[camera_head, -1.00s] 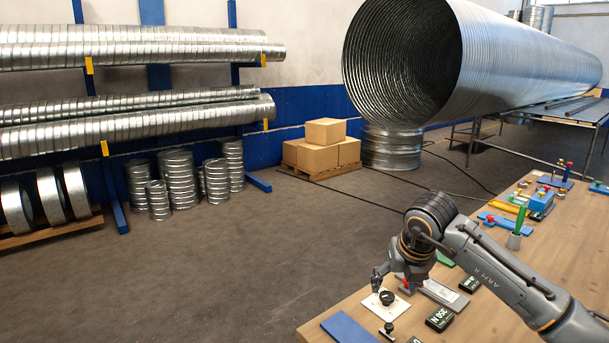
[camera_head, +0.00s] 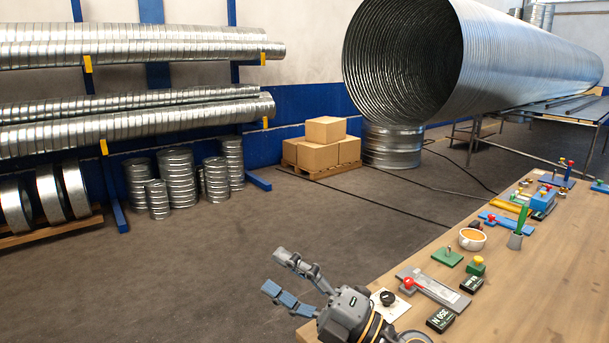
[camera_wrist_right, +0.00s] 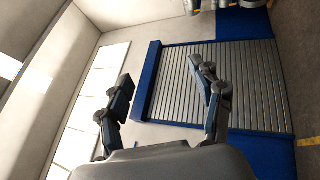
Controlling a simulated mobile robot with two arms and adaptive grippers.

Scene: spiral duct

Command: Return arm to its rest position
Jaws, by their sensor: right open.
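My right gripper (camera_head: 274,270) is at the bottom middle of the head view, beyond the left edge of the wooden table, over the dark floor. Its two fingers are spread apart, point to the upper left and hold nothing. In the right wrist view the open fingers (camera_wrist_right: 160,72) have empty space between them. The rest of my right arm is mostly cut off by the lower frame edge. My left gripper is not in view.
The wooden table (camera_head: 535,285) holds a white plate (camera_head: 399,304), a grey plate with a red knob (camera_head: 436,291), a cup (camera_head: 472,238) and black boxes (camera_head: 440,320). Open floor (camera_head: 240,245) lies left. A shutter (camera_wrist_right: 190,85) shows in the wrist view.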

